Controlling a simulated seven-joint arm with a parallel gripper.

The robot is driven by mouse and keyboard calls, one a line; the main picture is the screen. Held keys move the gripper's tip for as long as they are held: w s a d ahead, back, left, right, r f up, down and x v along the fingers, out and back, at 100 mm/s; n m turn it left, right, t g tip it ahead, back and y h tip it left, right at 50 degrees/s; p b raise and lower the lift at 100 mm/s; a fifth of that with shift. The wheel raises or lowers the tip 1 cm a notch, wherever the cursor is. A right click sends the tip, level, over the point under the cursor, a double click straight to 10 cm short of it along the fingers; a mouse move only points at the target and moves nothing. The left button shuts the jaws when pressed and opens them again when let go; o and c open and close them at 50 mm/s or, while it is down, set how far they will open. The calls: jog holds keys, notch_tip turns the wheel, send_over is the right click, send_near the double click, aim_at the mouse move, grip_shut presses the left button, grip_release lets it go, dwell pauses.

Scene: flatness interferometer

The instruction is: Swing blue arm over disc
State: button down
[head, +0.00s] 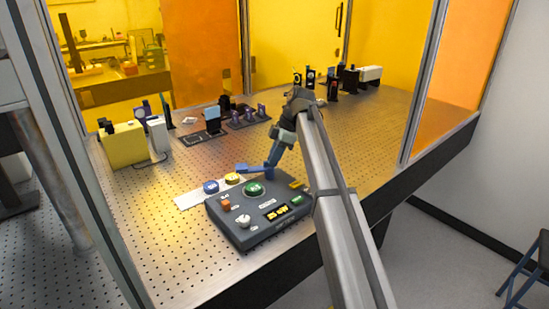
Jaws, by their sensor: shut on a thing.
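A dark grey control box (238,222) sits near the front edge of the perforated table. A green disc (253,188) lies on its top, toward the back. The blue arm (255,169) is a thin blue bar just behind the green disc, its free end pointing left; it does not appear to cover the disc. My gripper (273,166) reaches down from above and is shut on the blue arm near its right end. The fingertips are small and dark here, and the exact grip is hard to make out.
The box top carries an orange button (226,205), a white knob (243,221) and a lit display (276,212). Optical mounts (248,116) stand farther back.

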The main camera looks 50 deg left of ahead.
jog(key=n, duration=0.1)
jog(key=n+h, duration=0.1)
jog(key=n, duration=0.2)
jog(key=shift+w+a+n+g+h, duration=0.15)
jog(key=shift+a+n+g+h, duration=0.15)
jog(key=shift+a+h, duration=0.1)
dwell(0.4)
jog(key=c, duration=1.1)
grip_release()
jog(key=shift+c, duration=0.2)
jog(key=shift+w+r, duration=0.2)
jog(key=shift+r, duration=0.3)
jog(key=w, duration=1.2)
jog(key=shift+d, duration=0.4)
jog(key=shift+s, duration=0.1)
